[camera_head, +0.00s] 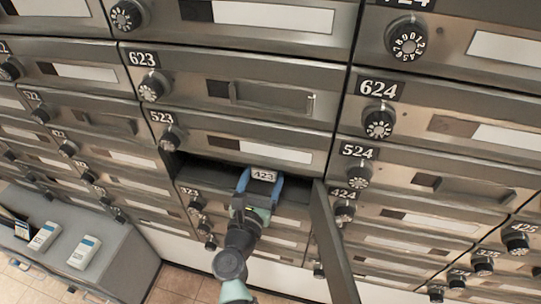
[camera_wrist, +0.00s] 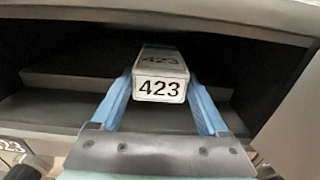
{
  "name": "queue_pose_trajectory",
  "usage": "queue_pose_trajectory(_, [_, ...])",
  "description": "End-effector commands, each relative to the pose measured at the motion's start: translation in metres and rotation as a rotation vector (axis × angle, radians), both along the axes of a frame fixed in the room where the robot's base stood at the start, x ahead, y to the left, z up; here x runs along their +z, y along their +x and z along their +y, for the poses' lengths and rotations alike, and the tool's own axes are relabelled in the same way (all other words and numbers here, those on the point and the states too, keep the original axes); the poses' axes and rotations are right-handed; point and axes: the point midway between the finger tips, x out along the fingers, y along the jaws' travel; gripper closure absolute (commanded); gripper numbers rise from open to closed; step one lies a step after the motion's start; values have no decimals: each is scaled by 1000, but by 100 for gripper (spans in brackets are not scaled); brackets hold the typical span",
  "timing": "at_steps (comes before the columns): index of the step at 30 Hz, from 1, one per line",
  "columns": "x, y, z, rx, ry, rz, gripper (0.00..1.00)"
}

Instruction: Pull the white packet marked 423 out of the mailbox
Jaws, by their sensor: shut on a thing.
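The white packet marked 423 (camera_head: 264,175) is at the mouth of an open mailbox (camera_wrist: 70,105) in the wall of boxes. In the wrist view the packet (camera_wrist: 159,88) shows its front label and its top, also marked 423, with its far end reaching back into the dark box. My gripper (camera_head: 262,184) has its two blue fingers on either side of the packet. In the wrist view the gripper (camera_wrist: 160,95) is shut on the packet's sides. The packet looks level. The fingertips are partly hidden beside it.
The open mailbox door (camera_head: 332,245) hangs out to the right of my gripper. Closed boxes with dials surround the opening, such as 523 (camera_head: 235,140) above. A grey counter (camera_head: 115,255) with two white devices (camera_head: 84,252) stands at lower left.

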Motion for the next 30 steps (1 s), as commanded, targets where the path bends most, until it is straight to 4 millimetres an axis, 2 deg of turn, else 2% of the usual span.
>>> queue_pose_trajectory(11, [7,-2,1,0,0,0,76])
queue_pose_trajectory(30, [6,-85,28,1,0,1,76])
